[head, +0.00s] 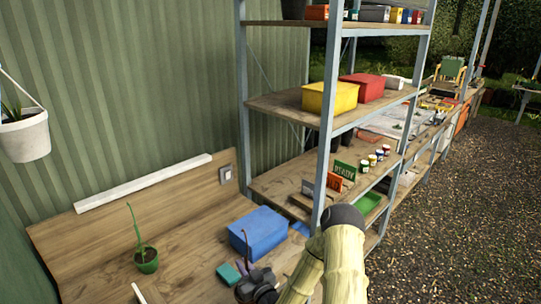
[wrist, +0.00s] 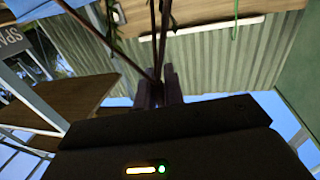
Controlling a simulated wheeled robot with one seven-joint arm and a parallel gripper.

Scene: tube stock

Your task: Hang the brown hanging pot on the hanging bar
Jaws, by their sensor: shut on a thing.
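My gripper (head: 256,282) is low in the middle of the head view, above the front of the wooden bench. In the wrist view my gripper (wrist: 158,84) is shut where thin brown hanger straps (wrist: 166,35) come together. A few green leaves show beside the straps at the top of that view. I take the straps to be the brown hanging pot's hanger. The pot's body is not visible in either view. I cannot make out the hanging bar for sure in either view.
A white hanging pot (head: 24,136) hangs at the far left. On the bench (head: 190,240) are a blue box (head: 257,232), a small green-potted plant (head: 146,260) and a teal block (head: 228,273). A metal-framed shelf (head: 328,130) stands right of the bench. A white strip (head: 143,181) runs along the backboard.

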